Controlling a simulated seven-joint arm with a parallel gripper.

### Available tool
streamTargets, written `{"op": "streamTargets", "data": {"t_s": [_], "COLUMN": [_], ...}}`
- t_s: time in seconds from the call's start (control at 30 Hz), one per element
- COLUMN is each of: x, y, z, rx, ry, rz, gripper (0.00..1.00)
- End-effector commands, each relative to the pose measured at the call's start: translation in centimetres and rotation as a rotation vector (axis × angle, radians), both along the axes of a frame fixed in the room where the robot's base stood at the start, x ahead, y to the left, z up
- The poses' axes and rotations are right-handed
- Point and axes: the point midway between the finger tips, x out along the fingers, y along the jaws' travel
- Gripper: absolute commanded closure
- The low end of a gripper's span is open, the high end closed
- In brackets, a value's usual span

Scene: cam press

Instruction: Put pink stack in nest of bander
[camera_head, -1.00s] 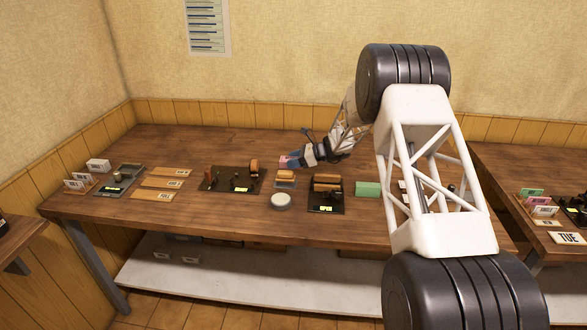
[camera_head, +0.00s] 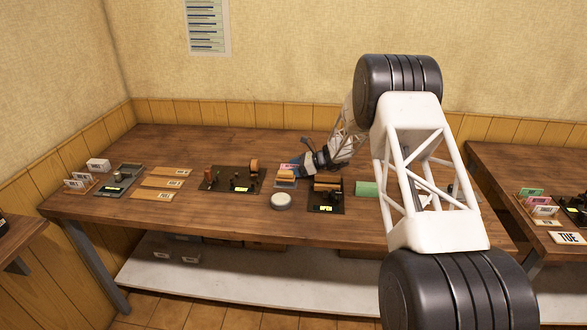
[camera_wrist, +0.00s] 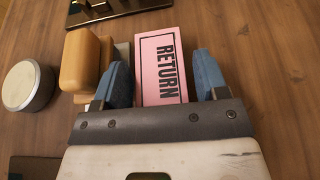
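My gripper is open. The left finger is close beside the stack, and a strip of table shows between the stack and the right finger. In the head view my gripper (camera_head: 293,168) is over the middle of the table, and only a bit of the pink stack (camera_head: 287,166) shows. A dark machine with a brown roll (camera_head: 232,183) stands to the left; I cannot tell whether it is the bander.
Tan wooden blocks (camera_wrist: 82,62) are close beside my left finger. A round white-topped disc (camera_head: 281,201) stands in front. A dark tray with wooden pieces (camera_head: 326,200) and a green block (camera_head: 367,188) are to the right. Wooden strips (camera_head: 163,183) lie at left.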

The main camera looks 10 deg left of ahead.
Motion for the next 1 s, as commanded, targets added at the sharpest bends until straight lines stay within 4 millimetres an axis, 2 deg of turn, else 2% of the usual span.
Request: {"op": "streamTargets", "data": {"t_s": [0.43,0.57,0.77,1.0], "x": [0.0,0.0,0.1,0.0], "y": [0.0,-0.7,-2.8,-6.4], "z": [0.3,0.6,1.5,3.0], "rx": [0.0,0.0,0.0,0.0], "ry": [-0.001,-0.001,-0.001,-0.002], "rz": [0.0,0.0,-0.002,-0.001], "gripper": [0.26,0.26,0.26,0.26]}}
